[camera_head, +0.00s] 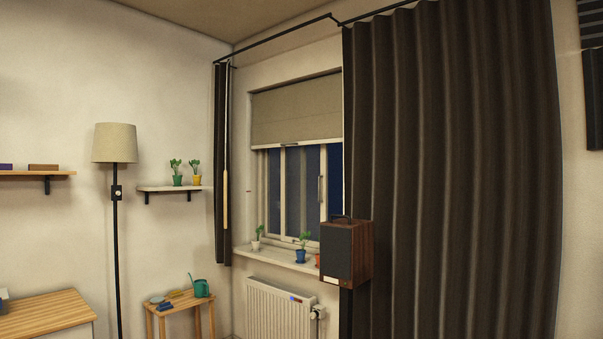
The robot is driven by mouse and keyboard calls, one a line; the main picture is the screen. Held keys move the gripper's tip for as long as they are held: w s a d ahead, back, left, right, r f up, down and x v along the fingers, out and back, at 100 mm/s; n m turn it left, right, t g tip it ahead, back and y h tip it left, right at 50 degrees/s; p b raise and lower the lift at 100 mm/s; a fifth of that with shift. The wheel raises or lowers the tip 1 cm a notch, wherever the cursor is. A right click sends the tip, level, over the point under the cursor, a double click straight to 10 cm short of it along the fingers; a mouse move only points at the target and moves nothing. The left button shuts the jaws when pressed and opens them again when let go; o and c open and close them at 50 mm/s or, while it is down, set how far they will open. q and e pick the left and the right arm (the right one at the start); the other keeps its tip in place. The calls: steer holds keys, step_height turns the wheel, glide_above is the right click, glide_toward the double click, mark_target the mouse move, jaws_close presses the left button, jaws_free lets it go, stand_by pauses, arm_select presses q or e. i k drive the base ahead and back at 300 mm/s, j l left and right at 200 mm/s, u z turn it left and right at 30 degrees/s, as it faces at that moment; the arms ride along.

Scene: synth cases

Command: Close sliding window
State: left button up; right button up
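The sliding window (297,188) is in the far wall, left of the dark curtain. It has a pale frame and dark blue panes. A small dark handle (320,189) shows on an upright of the frame. A beige roller blind (296,112) covers the upper part, and the curtain covers the right edge. A darker blue strip shows at the right beside the curtain; I cannot tell for certain whether it is an open gap. Neither of my grippers is in view.
Potted plants (303,247) stand on the window sill (262,257). A speaker-like wooden box (346,252) is before the sill's right end. Below are a radiator (280,310) and a stool (181,304) with a watering can (202,288). A floor lamp (115,145) stands left; a long curtain (455,170) hangs right.

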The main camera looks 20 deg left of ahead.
mark_target(304, 190)
steer(key=i+j+u, duration=0.25)
steer(key=i, duration=0.2)
steer(key=i+u, duration=0.2)
steer(key=i, duration=0.25)
steer(key=i+j+u, duration=0.15)
steer(key=i+u, duration=0.15)
steer(key=i, duration=0.4)
steer(key=i+u, duration=0.3)
steer(key=i, duration=0.4)
steer(key=i+l+u, duration=0.25)
steer(key=i, duration=0.45)
steer(key=i+j+z, duration=0.15)
steer(key=i, duration=0.35)
steer(key=i+z, duration=0.15)
steer(key=i, duration=0.4)
steer(key=i+j+z, duration=0.15)
steer(key=i, duration=0.35)
steer(key=j, duration=0.1)
